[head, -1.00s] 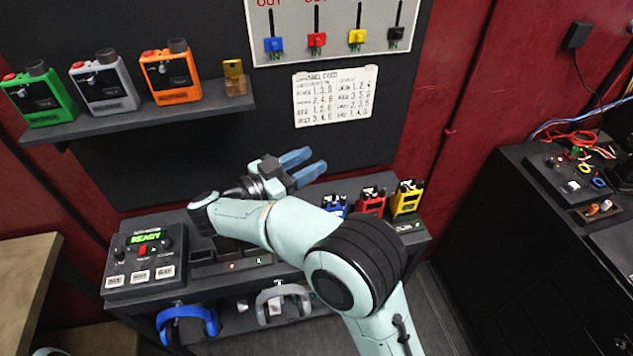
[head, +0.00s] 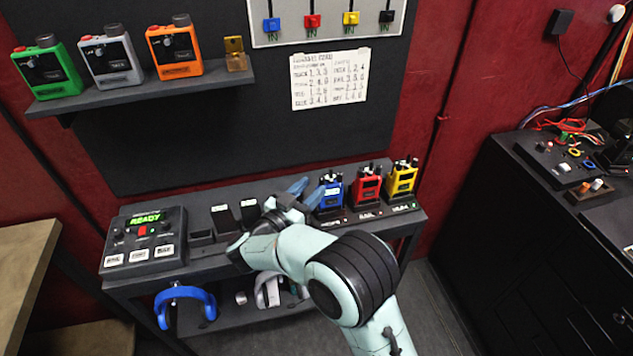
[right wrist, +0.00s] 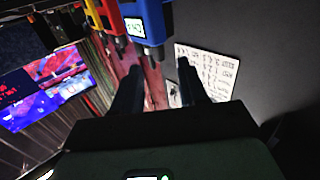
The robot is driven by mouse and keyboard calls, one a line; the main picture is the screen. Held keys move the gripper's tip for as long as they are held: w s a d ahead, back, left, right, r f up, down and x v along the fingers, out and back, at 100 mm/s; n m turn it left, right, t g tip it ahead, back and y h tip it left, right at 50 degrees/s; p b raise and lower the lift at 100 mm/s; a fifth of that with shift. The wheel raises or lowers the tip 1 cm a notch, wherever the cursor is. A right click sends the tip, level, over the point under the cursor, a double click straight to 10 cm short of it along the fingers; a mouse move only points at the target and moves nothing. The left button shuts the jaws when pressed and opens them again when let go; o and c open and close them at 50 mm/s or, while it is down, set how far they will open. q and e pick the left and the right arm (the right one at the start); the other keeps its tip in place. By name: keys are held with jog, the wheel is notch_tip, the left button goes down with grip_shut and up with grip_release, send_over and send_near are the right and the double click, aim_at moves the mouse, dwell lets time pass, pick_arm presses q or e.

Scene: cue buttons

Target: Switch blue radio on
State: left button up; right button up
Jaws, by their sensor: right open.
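The blue radio (head: 332,192) stands upright in the charging row on the bench in the head view, left of the red and yellow ones. In the right wrist view the blue radio (right wrist: 148,20) hangs in from the top edge, with a small lit display. My right gripper (head: 311,189) is open and empty. Its blue fingers point at the blue radio's left side, close to it. I cannot tell whether they touch. The fingers also show in the right wrist view (right wrist: 160,80), with the radio beyond them. The radio's top knob is too small to read. My left gripper is out of view.
The red radio (head: 368,186) and yellow radio (head: 401,179) stand close to the blue one. A control box (head: 143,240) reading READY sits at the bench's left end. A wall shelf (head: 140,92) holds green, grey and orange radios. Blue headphones (head: 184,304) hang below the bench.

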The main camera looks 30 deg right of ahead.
aim_at(321, 180)
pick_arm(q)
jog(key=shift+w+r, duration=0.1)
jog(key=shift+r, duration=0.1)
pick_arm(e)
jog(key=shift+x, duration=1.6)
grip_shut()
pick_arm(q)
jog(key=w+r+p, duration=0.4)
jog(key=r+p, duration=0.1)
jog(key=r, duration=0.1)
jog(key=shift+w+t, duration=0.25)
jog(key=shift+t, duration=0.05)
pick_arm(e)
jog(key=m+g, duration=0.1)
jog(key=m+g+h, duration=0.1)
jog(key=g, duration=0.1)
jog(key=m+g, duration=0.1)
jog(key=g, duration=0.1)
jog(key=shift+w+a+m+h, duration=0.15)
jog(key=shift+w+m+h, duration=0.15)
grip_release()
